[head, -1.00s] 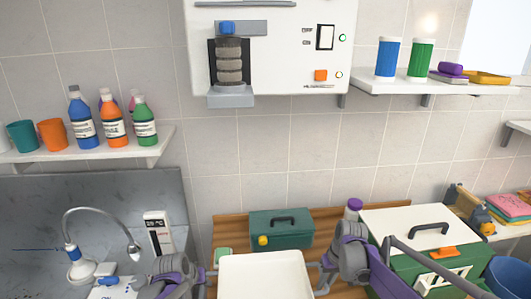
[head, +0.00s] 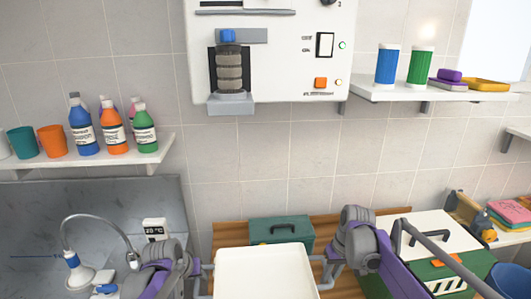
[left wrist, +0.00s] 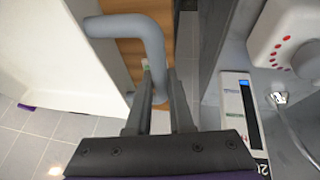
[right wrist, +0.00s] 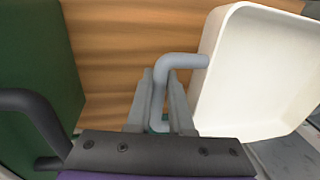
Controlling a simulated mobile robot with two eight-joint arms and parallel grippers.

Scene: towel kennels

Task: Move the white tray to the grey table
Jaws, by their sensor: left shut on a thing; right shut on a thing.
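The white tray (head: 265,275) is at the bottom middle of the head view, between my two grippers. It has a grey bar handle on each side. My left gripper (head: 198,270) is shut on the tray's left handle, which shows large in the left wrist view (left wrist: 150,50). My right gripper (head: 326,268) is shut on the right handle, which also shows in the right wrist view (right wrist: 172,75). The tray looks empty and appears held above the wooden surface. I cannot pick out a grey table in these views.
A wooden counter (right wrist: 120,50) lies below, with a green toolbox (head: 290,230) at the back. A green crate with a white lid (head: 430,235) stands close on the right. A sink with a curved tap (head: 95,218) is at the left. A shelf of bottles (head: 85,160) hangs above it.

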